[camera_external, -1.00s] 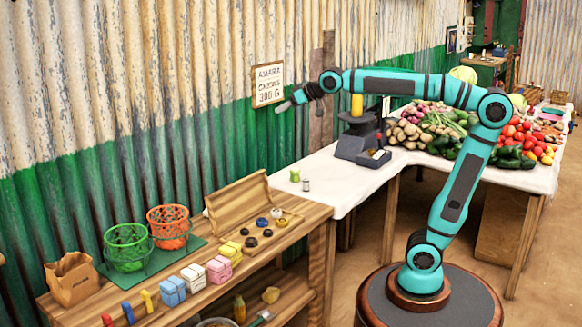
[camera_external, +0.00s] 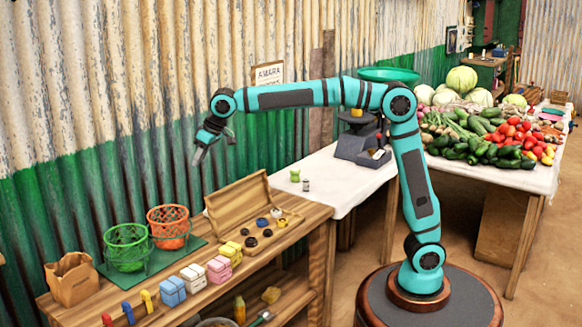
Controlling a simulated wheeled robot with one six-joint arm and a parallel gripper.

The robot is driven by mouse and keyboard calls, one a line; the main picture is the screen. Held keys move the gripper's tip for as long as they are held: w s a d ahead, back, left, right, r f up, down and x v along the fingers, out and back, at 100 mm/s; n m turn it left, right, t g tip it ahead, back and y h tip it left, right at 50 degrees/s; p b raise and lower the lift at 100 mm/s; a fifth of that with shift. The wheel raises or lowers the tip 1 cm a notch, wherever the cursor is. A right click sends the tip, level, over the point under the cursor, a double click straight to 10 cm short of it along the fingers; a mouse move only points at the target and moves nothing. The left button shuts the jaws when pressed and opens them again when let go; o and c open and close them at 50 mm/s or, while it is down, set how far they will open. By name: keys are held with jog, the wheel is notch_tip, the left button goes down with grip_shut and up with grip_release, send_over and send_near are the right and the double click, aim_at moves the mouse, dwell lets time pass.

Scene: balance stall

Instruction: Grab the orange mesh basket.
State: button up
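The orange mesh basket (camera_external: 170,228) stands on a green mat (camera_external: 198,244) on the wooden bench, close to the corrugated wall. A green mesh basket (camera_external: 126,246) stands just left of it on the same mat. My gripper (camera_external: 198,158) is in the air above and to the right of the orange basket, pointing down and slightly left. It is apart from both baskets and appears to hold nothing. The fingers are small and seen from the side, so I cannot tell how far apart they are.
A wooden case (camera_external: 238,208) with its lid up stands right of the orange basket, with dark round weights in front. A paper bag (camera_external: 72,278) is at the left. Pink, white, blue and yellow blocks (camera_external: 219,269) line the bench's front. A scale (camera_external: 358,140) stands on the white table.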

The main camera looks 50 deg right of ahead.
jog(key=a+f, duration=0.2)
jog(key=a, duration=0.2)
send_over(179, 208)
jog(key=s, duration=0.2)
notch_tip(179, 208, down, 11)
jog(key=shift+g, duration=0.3)
jog(key=shift+w+f, duration=0.4)
jog(key=shift+f, duration=0.45)
jog(key=shift+w+f, duration=0.35)
jog(key=shift+f, duration=0.5)
jog(key=shift+w+f, duration=0.4)
jog(key=shift+f, duration=0.45)
jog(key=shift+d, duration=0.1)
jog(key=shift+c, duration=0.2)
grip_shut()
